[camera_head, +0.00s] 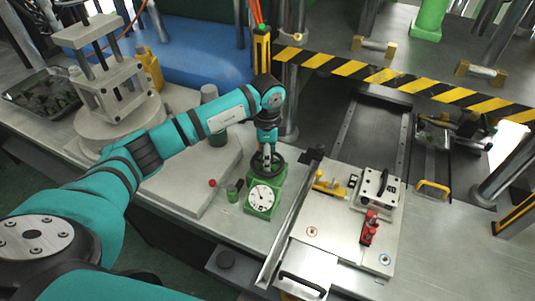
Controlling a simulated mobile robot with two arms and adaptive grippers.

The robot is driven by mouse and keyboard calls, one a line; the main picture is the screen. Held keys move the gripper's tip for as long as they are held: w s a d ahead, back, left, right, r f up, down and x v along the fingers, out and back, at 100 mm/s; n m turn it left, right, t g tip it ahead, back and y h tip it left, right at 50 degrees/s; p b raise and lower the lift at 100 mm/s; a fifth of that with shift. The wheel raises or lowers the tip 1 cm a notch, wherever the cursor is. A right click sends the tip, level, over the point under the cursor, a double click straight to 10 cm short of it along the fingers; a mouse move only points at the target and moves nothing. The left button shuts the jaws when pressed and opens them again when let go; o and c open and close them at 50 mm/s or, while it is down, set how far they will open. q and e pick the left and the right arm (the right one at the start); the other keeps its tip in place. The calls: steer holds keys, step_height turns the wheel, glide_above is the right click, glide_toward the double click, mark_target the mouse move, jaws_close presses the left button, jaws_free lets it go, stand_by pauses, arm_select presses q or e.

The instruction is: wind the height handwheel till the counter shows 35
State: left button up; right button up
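The black handwheel (278,167) sits at the top of a green unit (249,208) on the bench, in the middle of the head view. A round white dial (262,195) with dark markings is on the green unit's face. It is too small to read a value. My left gripper (267,158) points down at the handwheel from above and overlaps its middle. I cannot tell whether its fingers grip the wheel or are open. My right gripper is not in view.
A metal plate (325,250) with a red clamp (369,228) and a yellow-handled part (329,186) lies to the right. A black-and-yellow striped barrier (385,76) runs behind. A small red knob (212,183) is left of the green unit. The lower right bench is clear.

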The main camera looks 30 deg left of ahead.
arm_select(q)
steer(key=shift+r, duration=0.1)
step_height(320, 180, up, 12)
stand_by(0.5)
